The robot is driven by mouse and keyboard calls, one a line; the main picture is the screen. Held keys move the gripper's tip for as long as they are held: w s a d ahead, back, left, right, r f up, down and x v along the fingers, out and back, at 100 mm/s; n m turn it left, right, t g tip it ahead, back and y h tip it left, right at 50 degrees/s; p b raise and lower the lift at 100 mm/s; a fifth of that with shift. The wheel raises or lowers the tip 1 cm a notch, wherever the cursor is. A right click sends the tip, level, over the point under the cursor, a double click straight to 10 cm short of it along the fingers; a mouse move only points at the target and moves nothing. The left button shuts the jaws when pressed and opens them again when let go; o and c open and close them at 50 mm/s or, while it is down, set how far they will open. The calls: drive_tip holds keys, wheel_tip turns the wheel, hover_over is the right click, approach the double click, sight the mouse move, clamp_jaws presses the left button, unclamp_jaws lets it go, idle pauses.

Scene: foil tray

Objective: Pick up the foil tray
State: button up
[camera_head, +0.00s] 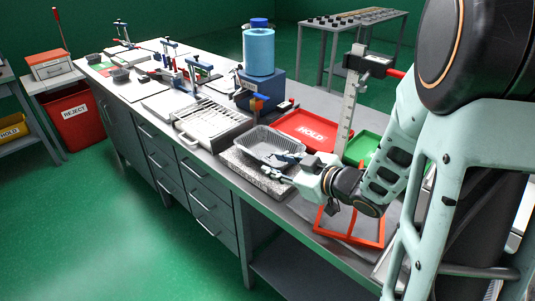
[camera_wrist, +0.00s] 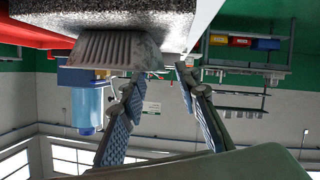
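The foil tray (camera_head: 262,139) is a grey, ribbed, open tray resting on a speckled granite slab (camera_head: 256,174) on the bench. My gripper (camera_head: 281,166) is at the tray's near right corner, with one finger over or beside the rim and the other lower, near the slab. In the wrist view the tray (camera_wrist: 112,48) appears upside down under the slab. There my gripper (camera_wrist: 160,78) has its two fingers spread apart, with the tray's edge near the fingertips. Nothing is visibly held. Whether a finger touches the rim cannot be told.
A red HOLD tray (camera_head: 305,130) and a green tray (camera_head: 362,148) lie behind my arm. A height gauge (camera_head: 349,105) stands close to it. A grey slatted fixture (camera_head: 210,122) sits left of the slab. An orange frame (camera_head: 350,226) lies below my forearm.

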sight(269, 163)
drive_tip(key=x, duration=0.4)
drive_tip(key=shift+a, duration=0.1)
drive_tip(key=shift+a+r+b+x, duration=0.1)
drive_tip(key=shift+b+x, duration=0.05)
drive_tip(key=shift+x, duration=0.75)
drive_tip(key=shift+a+r+b+x, duration=0.1)
drive_tip(key=shift+r+x, duration=0.05)
drive_tip(key=shift+x, duration=0.8)
drive_tip(key=shift+a+r+b+x, duration=0.1)
drive_tip(key=shift+b+x, duration=0.05)
drive_tip(key=shift+x, duration=0.75)
clamp_jaws()
